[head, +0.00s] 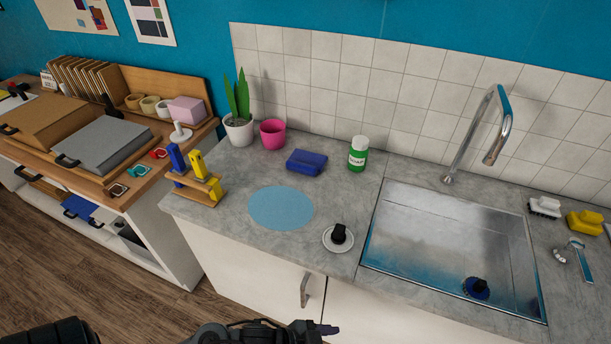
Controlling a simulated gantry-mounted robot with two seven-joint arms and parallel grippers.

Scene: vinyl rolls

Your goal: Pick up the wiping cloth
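A folded dark-blue cloth (306,162) lies on the grey stone counter, between the pink pot and the green-and-white bottle. It looks like the wiping cloth. My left gripper (326,330) shows only in part at the bottom edge, in front of the cabinet doors and well away from the cloth. Its fingers are too cut off and dark to tell if they are open. My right gripper is not in view.
A flat light-blue round mat (281,208) lies in front of the cloth. A pink pot (272,134), a green bottle (358,155) and a tiled wall (320,75) are close by. A black-handled item on a white disc (338,238) stands left of the sink (450,240).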

